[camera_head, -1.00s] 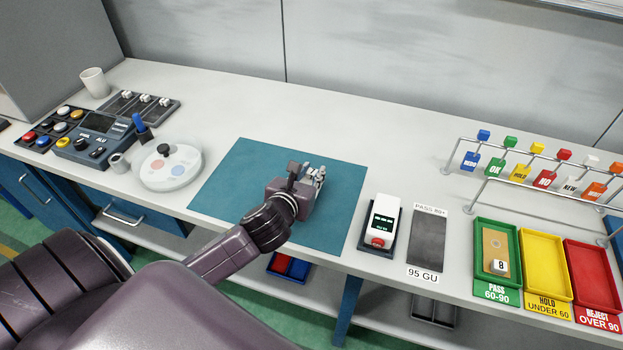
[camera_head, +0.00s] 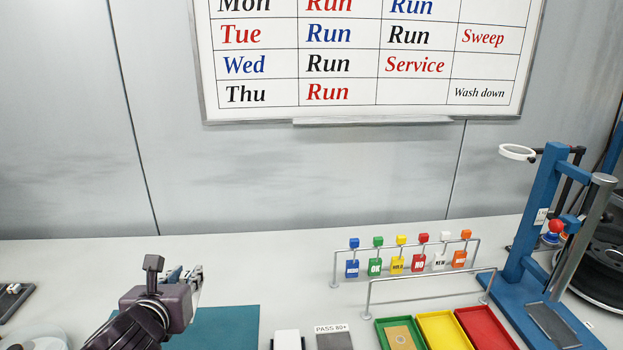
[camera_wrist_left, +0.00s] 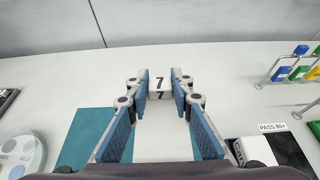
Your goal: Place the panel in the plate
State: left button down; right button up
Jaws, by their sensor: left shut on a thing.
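My left gripper (camera_head: 193,280) is raised above the bench at the lower left of the head view. In the left wrist view, its blue-padded fingers (camera_wrist_left: 160,88) are shut on a small white piece marked 7 (camera_wrist_left: 160,84). I cannot tell whether this piece is part of a larger panel. A tan panel (camera_head: 400,336) lies in the green tray (camera_head: 380,328), left of the yellow and red trays. A dark rectangular plate (camera_head: 552,325) lies on the blue stand's base at the right. I cannot tell which surface is the task's plate. My right gripper is not in view.
A teal mat (camera_head: 228,328) lies below my left gripper. A white device (camera_head: 288,340) and a dark PASS 80+ strip (camera_head: 334,341) stand right of it. A rail with coloured tags (camera_head: 408,262) and a blue stand (camera_head: 540,215) rise behind and beside the trays.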

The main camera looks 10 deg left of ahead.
pick_arm(q)
jog(key=s+d+f+n+g+y, duration=0.2)
jog(key=s+d+f+n+y, duration=0.25)
jog(key=f, duration=0.35)
jog(key=s+d+r+n+g+y+b, duration=0.1)
jog(key=s+d+r+n+g+y, duration=0.1)
jog(key=s+d, duration=0.6)
jog(key=shift+s+d+r+n+g+y, duration=0.3)
jog(key=shift+s+r+n+y, duration=0.15)
jog(key=shift+r+n+y, duration=0.2)
jog(key=shift+w, duration=0.1)
